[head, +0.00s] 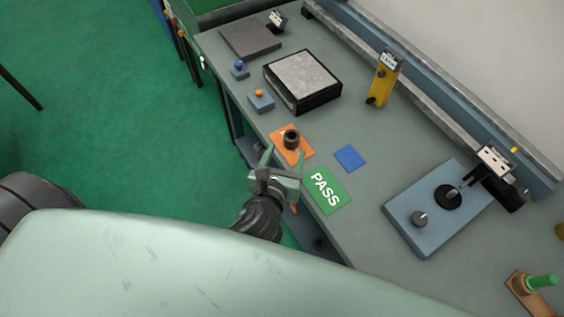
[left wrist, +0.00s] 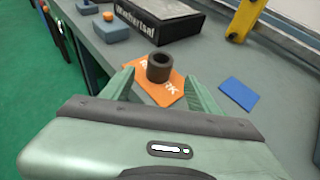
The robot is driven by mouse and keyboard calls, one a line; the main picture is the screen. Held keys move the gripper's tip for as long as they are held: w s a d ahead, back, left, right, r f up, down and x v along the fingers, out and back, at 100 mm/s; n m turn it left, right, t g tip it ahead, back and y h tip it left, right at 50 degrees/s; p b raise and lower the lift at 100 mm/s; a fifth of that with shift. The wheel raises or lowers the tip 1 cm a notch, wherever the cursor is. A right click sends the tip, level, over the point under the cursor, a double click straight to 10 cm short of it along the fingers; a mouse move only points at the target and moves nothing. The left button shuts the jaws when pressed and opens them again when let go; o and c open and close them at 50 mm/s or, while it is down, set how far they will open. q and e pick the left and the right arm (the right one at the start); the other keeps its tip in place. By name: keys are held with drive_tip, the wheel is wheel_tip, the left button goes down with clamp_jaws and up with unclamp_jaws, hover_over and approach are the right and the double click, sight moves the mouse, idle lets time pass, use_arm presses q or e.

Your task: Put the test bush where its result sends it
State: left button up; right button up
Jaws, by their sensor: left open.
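The test bush (head: 291,138), a short dark ring, stands upright on the orange card (head: 280,147); in the left wrist view the bush (left wrist: 160,67) stands on the same card (left wrist: 161,91), whose white lettering is partly hidden. My left gripper (head: 285,155) is open and empty at the bench's front edge, with its fingers pointing toward the bush. In the left wrist view the bush shows between and just beyond the fingertips (left wrist: 159,76). A green card marked PASS (head: 327,190) lies bare to the right of the orange one. My right gripper is out of view.
A blue fixture (head: 422,232) with a dark round seat and knob stands at right. A black box (head: 303,82), an orange-button box (head: 261,101) and a yellow device (head: 384,80) stand farther off. Bench between cards and fixture is clear.

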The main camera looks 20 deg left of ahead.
use_arm(q)
drive_tip(key=v, duration=0.3)
drive_tip(key=shift+s+r, duration=0.15)
drive_tip(key=shift+s, duration=0.1)
idle(0.4)
